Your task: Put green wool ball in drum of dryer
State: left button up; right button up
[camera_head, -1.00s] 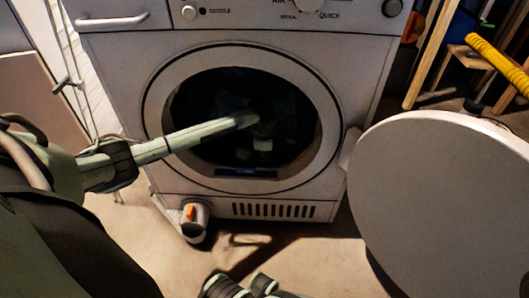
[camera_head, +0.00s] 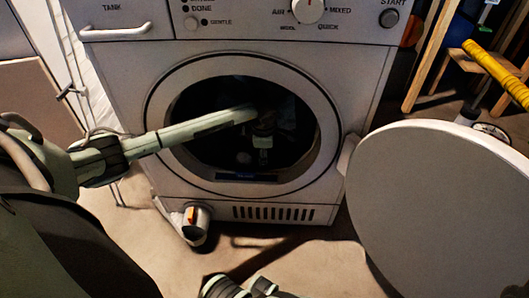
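The dryer (camera_head: 360,95) stands upright in front of me with its round door (camera_head: 445,210) swung wide open to the right. My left arm reaches through the opening into the dark drum (camera_head: 300,140). My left gripper (camera_head: 262,156) is inside the drum, pointing down; its fingers are small and in shadow, so I cannot tell if they are open or shut. A small, dim, roundish shape (camera_head: 243,157) shows just left of the gripper, too dark to identify. I cannot make out the green wool ball with certainty.
The control panel with its dial (camera_head: 308,10) is above the opening. A white cap-like part with an orange mark (camera_head: 193,217) sticks out at the lower left. A wooden stand (camera_head: 430,60) and a yellow ridged pole (camera_head: 497,70) are at the right. Floor in front is mostly clear.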

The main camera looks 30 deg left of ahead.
pick_arm(q)
jog(key=shift+v, duration=1.45)
jog(key=shift+p, duration=0.3)
